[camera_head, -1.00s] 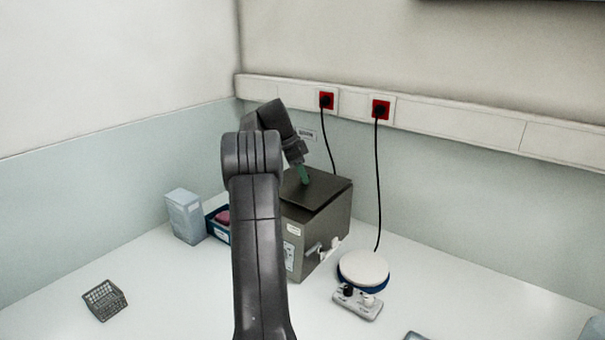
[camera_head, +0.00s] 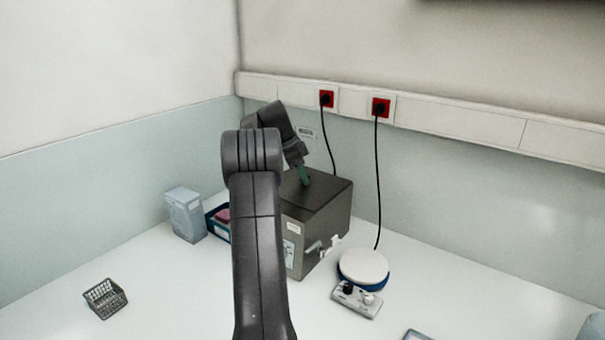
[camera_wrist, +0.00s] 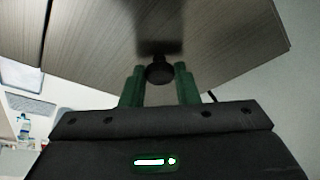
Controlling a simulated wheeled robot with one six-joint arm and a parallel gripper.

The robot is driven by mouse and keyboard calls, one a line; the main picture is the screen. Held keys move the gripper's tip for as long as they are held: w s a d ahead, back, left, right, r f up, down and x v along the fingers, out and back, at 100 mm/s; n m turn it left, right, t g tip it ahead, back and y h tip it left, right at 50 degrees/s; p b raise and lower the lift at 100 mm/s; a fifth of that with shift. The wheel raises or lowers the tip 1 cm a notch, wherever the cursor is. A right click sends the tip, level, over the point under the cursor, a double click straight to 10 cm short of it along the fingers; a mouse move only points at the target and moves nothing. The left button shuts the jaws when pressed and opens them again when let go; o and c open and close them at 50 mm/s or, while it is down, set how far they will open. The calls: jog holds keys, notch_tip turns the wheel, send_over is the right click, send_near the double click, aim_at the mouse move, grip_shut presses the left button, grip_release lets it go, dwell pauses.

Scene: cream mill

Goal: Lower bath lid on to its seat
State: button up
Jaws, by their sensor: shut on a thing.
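The water bath (camera_head: 325,222) is a dark grey metal box on the bench, right of my arm in the head view. Its flat grey lid (camera_head: 325,190) lies over the top, and no clear gap shows between lid and box. My gripper (camera_head: 304,177) is above the lid with its green fingers pointing down. In the wrist view the green fingers of my gripper (camera_wrist: 160,85) are shut on the round black lid knob (camera_wrist: 160,70). The lid (camera_wrist: 215,35) fills the upper part of that view. My arm hides the bath's left side.
A white-topped stirrer (camera_head: 363,266) stands right of the bath. Left are a pale box (camera_head: 186,214) and a blue tray (camera_head: 213,226) with something pink. A wire basket (camera_head: 105,298) sits at front left. Cables hang from red sockets (camera_head: 381,108).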

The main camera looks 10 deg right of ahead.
jog(key=o, duration=1.6)
jog(key=shift+c, duration=0.2)
jog(key=shift+r+p, duration=1.2)
jog(key=shift+r, duration=0.35)
jog(key=shift+r, duration=0.1)
jog(key=shift+r, duration=1.4)
